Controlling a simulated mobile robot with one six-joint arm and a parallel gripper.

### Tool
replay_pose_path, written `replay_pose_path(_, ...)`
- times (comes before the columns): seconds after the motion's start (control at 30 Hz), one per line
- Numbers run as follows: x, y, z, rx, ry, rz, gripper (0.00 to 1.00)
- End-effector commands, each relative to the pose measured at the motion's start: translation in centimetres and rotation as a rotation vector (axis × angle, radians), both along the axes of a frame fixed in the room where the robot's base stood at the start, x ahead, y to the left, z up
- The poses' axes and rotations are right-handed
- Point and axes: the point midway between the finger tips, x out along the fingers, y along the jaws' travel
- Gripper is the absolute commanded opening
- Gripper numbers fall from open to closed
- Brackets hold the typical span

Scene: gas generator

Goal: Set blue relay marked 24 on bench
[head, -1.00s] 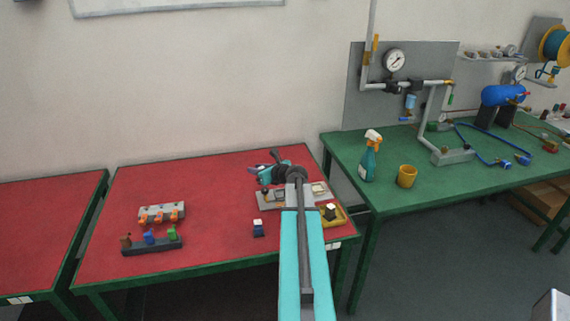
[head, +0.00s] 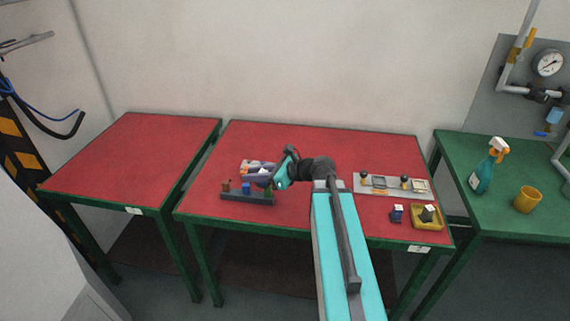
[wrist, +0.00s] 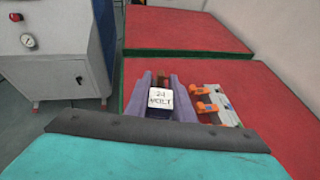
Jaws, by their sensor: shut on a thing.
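My gripper (head: 258,174) is shut on a relay with a white top marked 24 VOLT (wrist: 161,99). The relay's sides are mostly hidden between the purple fingers, so its body colour is hard to tell. In the head view the gripper is over the left part of the middle red bench (head: 320,142), close to the dark strip with coloured parts. In the wrist view the held relay is upright in front of the bench surface (wrist: 240,85). Another small blue relay with a pale top (head: 397,213) stands on the bench at right.
A dark strip (head: 236,197) with brown, blue and green parts lies below my gripper. A block with orange levers (wrist: 212,104) is beside it. A yellow tray (head: 427,225) and grey panel (head: 360,186) are at right. The left red bench (head: 130,160) is bare.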

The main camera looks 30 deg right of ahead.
Motion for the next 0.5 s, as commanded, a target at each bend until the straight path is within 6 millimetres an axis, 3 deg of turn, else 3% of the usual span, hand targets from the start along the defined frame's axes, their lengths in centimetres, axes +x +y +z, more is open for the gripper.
replay_pose_path(0.03, -0.6, 2.3, 0.2, 0.001, -0.001, 0.047, 0.0)
replay_pose_path(0.2, -2.2, 7.4, 0.6, -0.001, -0.001, 0.172, 0.0)
replay_pose_path(0.33, -3.0, 9.5, 0.8, 0.0, 0.0, 0.224, 0.0)
replay_pose_path(0.5, -3.3, 10.2, 0.8, 0.0, 0.0, 0.243, 0.0)
